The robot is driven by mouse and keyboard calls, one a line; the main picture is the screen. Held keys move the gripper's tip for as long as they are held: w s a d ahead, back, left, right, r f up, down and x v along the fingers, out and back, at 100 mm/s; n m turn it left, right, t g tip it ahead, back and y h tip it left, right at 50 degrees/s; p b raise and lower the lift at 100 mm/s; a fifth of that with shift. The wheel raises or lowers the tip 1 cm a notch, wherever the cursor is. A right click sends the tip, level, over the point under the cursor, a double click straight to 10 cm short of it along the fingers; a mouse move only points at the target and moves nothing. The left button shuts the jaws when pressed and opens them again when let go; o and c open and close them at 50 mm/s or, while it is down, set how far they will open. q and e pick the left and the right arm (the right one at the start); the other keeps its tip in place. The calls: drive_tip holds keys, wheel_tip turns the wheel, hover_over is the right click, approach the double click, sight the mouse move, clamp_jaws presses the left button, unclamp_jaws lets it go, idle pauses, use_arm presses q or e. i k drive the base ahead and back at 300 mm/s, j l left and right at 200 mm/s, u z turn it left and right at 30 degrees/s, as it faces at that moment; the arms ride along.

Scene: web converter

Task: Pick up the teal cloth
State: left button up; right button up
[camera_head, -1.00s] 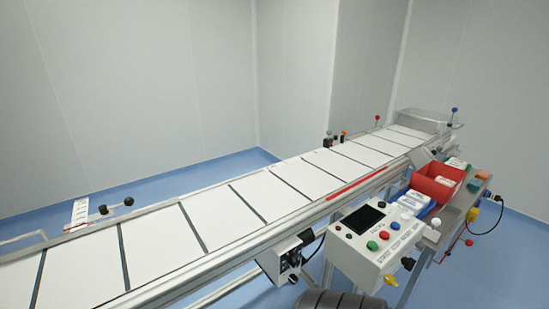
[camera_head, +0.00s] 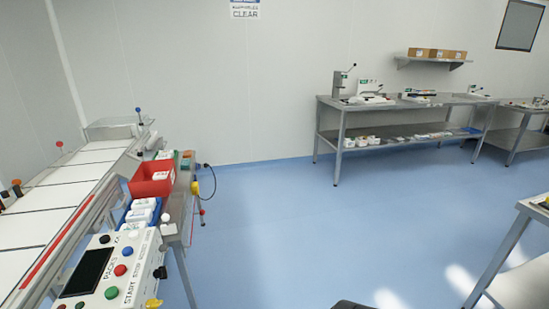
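A small teal patch (camera_head: 185,164), possibly the teal cloth, lies beside a small orange item at the far end of the steel side table (camera_head: 180,222), right of the red bin (camera_head: 152,180). It is too small to tell its shape or folds. Neither of my grippers is in view.
The conveyor (camera_head: 45,212) runs along the left, with a control panel (camera_head: 118,262) at its near end. A blue bin (camera_head: 128,217) of white packs stands before the red bin. A steel workbench (camera_head: 400,112) stands by the back wall. The blue floor (camera_head: 290,220) between is open.

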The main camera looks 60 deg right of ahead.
sight(184, 164)
drive_tip(key=z, duration=1.15)
drive_tip(key=i+l, duration=0.4)
drive_tip(key=i, duration=0.15)
drive_tip(key=i+l+z, duration=0.15)
drive_tip(key=i+l, duration=0.25)
drive_tip(key=i, duration=0.15)
